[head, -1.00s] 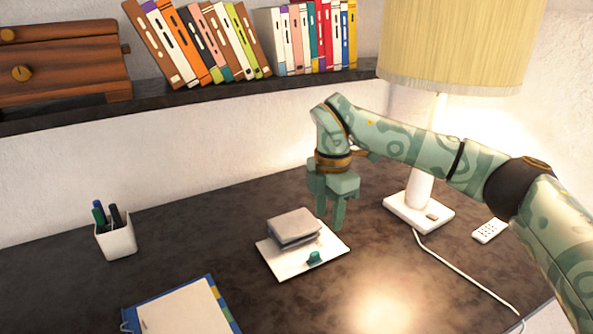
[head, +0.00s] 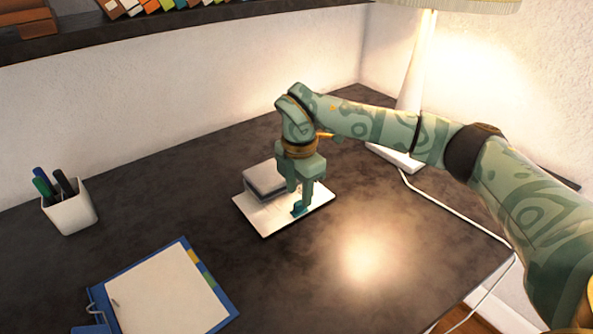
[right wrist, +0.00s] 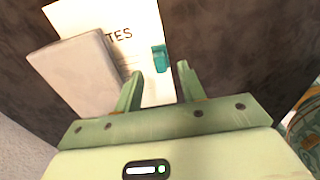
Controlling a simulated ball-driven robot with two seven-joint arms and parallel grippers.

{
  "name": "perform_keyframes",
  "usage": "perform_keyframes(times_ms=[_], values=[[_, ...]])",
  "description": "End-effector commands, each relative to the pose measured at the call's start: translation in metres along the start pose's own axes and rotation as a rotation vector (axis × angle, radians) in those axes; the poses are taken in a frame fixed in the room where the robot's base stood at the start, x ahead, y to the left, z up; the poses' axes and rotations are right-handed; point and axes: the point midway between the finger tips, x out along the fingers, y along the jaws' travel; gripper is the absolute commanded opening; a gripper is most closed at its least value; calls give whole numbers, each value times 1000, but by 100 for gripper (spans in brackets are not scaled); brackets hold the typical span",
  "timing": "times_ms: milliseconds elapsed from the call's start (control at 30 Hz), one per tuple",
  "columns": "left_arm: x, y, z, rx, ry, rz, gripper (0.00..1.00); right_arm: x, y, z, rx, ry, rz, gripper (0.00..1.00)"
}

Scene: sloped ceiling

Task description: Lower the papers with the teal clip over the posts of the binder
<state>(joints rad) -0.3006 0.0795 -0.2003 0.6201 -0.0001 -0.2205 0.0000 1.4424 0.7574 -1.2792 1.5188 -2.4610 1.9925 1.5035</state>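The white papers (head: 267,222) lie flat on the dark desk, with a teal clip (head: 299,210) at their near right edge. In the right wrist view the papers (right wrist: 95,15) show printed letters ending in "TES", and the clip (right wrist: 159,59) stands just beyond and between the fingertips. My right gripper (head: 302,207) is open and low over the clip; its fingers (right wrist: 160,70) do not visibly press on it. The blue binder (head: 225,300) lies open at the front left with pale sheets in it. Its posts are not clear to make out. My left gripper is not in view.
A grey block (head: 265,177) rests on the papers, and shows close to the left finger in the right wrist view (right wrist: 75,72). A white pen cup (head: 70,212) stands at the left. A lamp (head: 412,95) and its cord are behind my right arm. Desk between papers and binder is clear.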

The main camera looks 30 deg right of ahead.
Motion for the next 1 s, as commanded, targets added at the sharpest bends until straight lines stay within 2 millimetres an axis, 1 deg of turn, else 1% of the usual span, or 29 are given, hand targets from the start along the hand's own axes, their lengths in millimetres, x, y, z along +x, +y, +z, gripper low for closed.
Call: perform_keyframes(times_ms=[33, 200, 300, 567, 600, 667, 700, 867, 1000], values=[[5, 1, 1, 0, -4, 2, 36, 13, 0, 0, 0, 1, -5, 40], [10, 1, 3, 0, -8, 3, 36, 28, 0, 0, 0, 1, -1, 40], [11, 1, 3, 0, -9, 4, 36, 31, 0, 0, 0, 0, 0, 40], [10, 1, 3, -1, -9, 3, 36, 31, 0, 0, 0, 0, 2, 40], [11, 1, 3, -1, -9, 3, 36, 31, 0, 0, 0, 0, 2, 29], [11, 1, 3, -1, -9, 3, 36, 31, 0, 0, 0, 0, 1, 12], [11, 1, 3, -1, -9, 3, 36, 31, 0, 0, 0, 0, 1, 1], [10, 1, 3, -1, -9, 3, 36, 31, 0, 0, 0, 0, 1, 0], [5, 0, 1, -1, -4, 1, 36, 28, -5, 0, -1, -1, 2, 0]])
